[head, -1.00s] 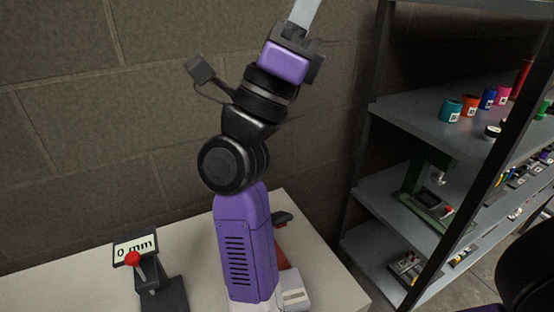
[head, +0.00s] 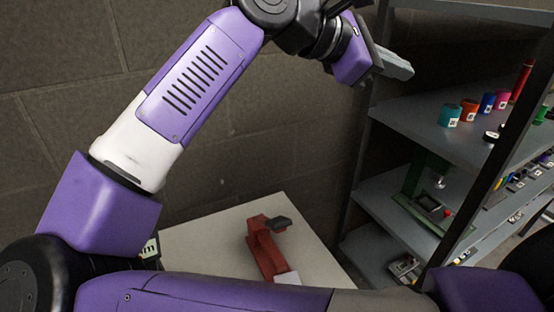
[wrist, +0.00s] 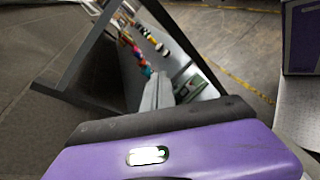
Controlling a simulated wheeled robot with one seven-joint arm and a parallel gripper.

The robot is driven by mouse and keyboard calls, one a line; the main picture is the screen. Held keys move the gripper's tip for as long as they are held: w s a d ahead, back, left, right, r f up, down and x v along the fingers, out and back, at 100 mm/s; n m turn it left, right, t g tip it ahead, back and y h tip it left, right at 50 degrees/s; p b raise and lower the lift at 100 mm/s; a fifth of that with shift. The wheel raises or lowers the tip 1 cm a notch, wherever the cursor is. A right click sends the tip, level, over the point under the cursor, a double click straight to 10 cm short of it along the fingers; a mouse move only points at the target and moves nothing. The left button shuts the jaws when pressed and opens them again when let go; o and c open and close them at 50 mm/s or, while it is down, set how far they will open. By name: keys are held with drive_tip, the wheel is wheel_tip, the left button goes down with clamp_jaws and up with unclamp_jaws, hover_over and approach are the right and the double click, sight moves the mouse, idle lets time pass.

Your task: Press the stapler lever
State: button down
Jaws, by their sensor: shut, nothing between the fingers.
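The stapler (head: 265,246) stands on the white table in the head view. It has a red body and a dark lever (head: 279,225) at its upper end. Its near end is partly hidden by my arm. My gripper (head: 408,70) is shut and empty, high above and to the right of the stapler, near the shelf rack. In the wrist view my gripper (wrist: 158,92) points toward the shelves, and the stapler is not in sight there.
The white table (head: 200,238) has bare room around the stapler. A grey display device (head: 151,247) at the left is mostly hidden by my arm. A metal shelf rack (head: 400,115) with coloured jars and small tools stands at the right. A block wall is behind.

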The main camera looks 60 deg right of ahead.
drive_tip(key=w+a+f+m+t+y, duration=0.3)
drive_tip(key=w+f+t+y, duration=0.2)
drive_tip(key=w+f, duration=0.25)
drive_tip(key=m+t+y, duration=0.4)
drive_tip(key=m+y, duration=0.2)
drive_tip(key=m, duration=0.1)
hover_over(276, 219)
drive_tip(key=w, duration=0.2)
drive_tip(key=f, duration=0.3)
drive_tip(key=d+f, duration=0.1)
drive_tip(key=shift+s+f, duration=0.25)
drive_tip(key=shift+h, duration=0.3)
wheel_tip(276, 219, down, 9)
drive_tip(key=p, duration=0.3)
drive_tip(key=f, duration=0.1)
drive_tip(key=s+f, duration=0.1)
drive_tip(key=a+f+p, duration=0.1)
drive_tip(key=shift+s, duration=0.15)
drive_tip(key=shift+s+a+f, duration=0.1)
drive_tip(key=shift+s+f, duration=0.2)
drive_tip(key=shift+f, duration=0.3)
drive_tip(key=shift+f, duration=0.1)
